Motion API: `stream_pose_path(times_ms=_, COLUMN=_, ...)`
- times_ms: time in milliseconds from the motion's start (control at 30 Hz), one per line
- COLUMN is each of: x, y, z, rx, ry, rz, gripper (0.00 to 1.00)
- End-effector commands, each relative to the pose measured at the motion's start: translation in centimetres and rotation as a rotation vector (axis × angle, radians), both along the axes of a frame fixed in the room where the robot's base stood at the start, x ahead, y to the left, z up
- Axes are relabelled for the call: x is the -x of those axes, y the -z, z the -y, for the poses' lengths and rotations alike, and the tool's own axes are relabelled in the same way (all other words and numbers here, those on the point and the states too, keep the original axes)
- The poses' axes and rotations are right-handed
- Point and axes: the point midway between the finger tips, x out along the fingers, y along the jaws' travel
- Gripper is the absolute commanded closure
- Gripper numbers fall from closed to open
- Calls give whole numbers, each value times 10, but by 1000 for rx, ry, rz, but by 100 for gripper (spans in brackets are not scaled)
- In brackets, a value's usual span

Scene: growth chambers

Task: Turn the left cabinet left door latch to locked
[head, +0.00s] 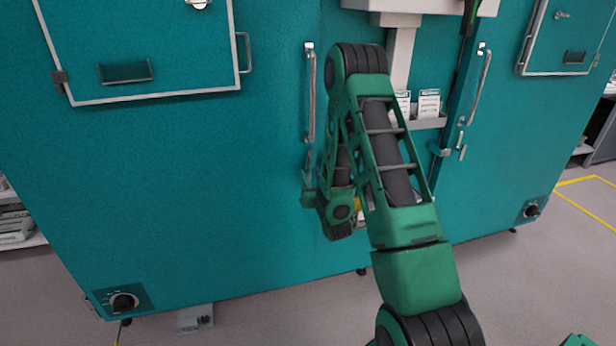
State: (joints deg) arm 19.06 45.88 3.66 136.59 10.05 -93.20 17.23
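The left teal cabinet door (200,190) fills the left half of the head view. A long vertical silver handle (310,95) stands near its right edge. A small grey latch piece (308,158) shows just below the handle; its lower part is covered by my gripper, so its turn position cannot be read. My gripper (308,188) is at the door's right edge, at the latch's height, seemingly at or very close to the latch. My own wrist and forearm hide much of it, and its finger gap cannot be made out.
A framed hatch (125,75) with a side handle is at upper left. A control dial (124,303) is low on the left door. A tray with cards (428,105) and another door handle (481,85) are right of my arm. A grey box (195,318) lies on the floor below.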

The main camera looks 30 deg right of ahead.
Motion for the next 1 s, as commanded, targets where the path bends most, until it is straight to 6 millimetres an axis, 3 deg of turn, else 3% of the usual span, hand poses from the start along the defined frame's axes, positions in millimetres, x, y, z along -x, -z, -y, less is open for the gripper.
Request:
stream_pose_path(times_ms=200, x=-18, y=0, z=5, rx=0, ry=0, rz=-1, gripper=66)
stream_pose_path(times_ms=533, x=-21, y=0, z=6, rx=0, ry=1, rz=-1, gripper=66)
stream_pose_path(times_ms=700, x=-21, y=0, z=6, rx=0, ry=1, rz=-1, gripper=100)
stream_pose_path(times_ms=1000, x=-24, y=1, z=8, rx=-12, ry=3, rz=2, gripper=100)
